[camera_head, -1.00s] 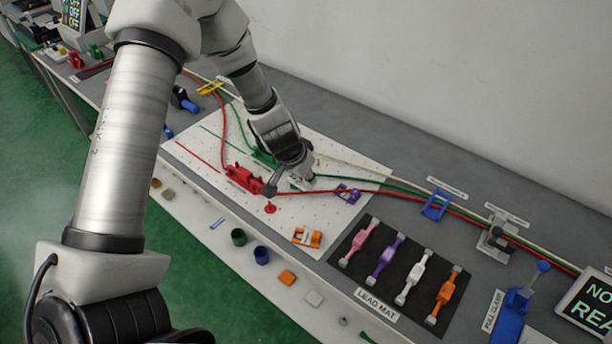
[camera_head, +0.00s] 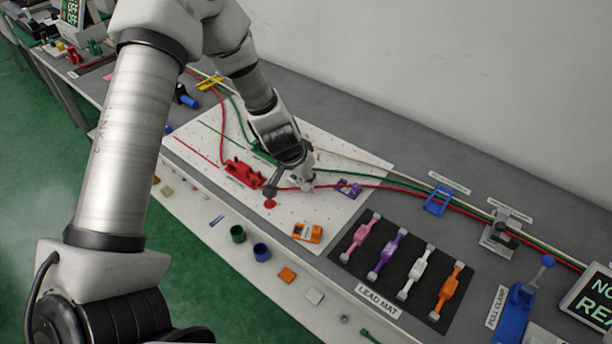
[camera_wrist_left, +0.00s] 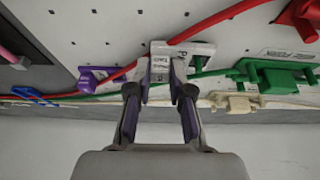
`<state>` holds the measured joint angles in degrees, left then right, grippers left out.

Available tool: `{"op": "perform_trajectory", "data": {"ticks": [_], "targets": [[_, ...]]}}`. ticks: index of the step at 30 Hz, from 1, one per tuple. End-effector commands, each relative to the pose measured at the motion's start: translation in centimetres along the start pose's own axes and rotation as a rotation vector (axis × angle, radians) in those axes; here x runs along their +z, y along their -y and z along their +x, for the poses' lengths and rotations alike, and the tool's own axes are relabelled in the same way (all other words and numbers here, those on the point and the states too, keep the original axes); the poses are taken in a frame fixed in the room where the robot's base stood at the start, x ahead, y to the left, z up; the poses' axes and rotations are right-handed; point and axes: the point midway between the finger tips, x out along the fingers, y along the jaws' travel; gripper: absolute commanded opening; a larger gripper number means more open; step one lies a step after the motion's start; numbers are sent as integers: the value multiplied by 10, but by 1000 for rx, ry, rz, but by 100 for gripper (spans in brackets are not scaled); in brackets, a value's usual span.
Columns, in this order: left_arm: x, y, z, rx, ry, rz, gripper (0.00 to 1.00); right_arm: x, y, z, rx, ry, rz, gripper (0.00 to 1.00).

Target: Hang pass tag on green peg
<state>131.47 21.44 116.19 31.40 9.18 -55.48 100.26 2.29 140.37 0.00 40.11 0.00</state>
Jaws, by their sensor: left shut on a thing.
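My left gripper (camera_head: 306,184) is low over the white pegboard. In the wrist view its fingers (camera_wrist_left: 161,82) are shut on a small white piece with dark print (camera_wrist_left: 162,58), which looks like the pass tag. The piece lies close to the board; I cannot tell whether it touches. A green fixture (camera_wrist_left: 275,76) stands on the board to the right in the wrist view; I cannot tell whether it bears the green peg. In the head view my gripper mostly hides the tag. My right gripper is not in view.
A red fixture (camera_head: 242,173) and a purple clip (camera_head: 349,189) flank my gripper. Red, green and white cables cross the board. An orange clip (camera_head: 307,232) lies nearer the front. The black lead mat (camera_head: 392,289) holds several coloured leads. A green cup (camera_head: 238,234) stands at the front.

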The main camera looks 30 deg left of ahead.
Motion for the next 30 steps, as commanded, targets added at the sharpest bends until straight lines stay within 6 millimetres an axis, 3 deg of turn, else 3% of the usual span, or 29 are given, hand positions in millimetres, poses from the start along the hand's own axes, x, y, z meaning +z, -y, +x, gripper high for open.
{"op": "perform_trajectory", "data": {"ticks": [11,12,14,20,24,30], "targets": [[2,0,5,0,0,1,3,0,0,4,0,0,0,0],[2,0,5,0,0,1,31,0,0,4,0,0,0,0],[2,0,5,0,0,1,50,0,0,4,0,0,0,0],[2,0,5,0,0,1,50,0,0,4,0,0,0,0],[2,0,5,0,0,1,72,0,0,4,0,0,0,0],[2,0,5,-1,-1,0,75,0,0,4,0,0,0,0]]}}
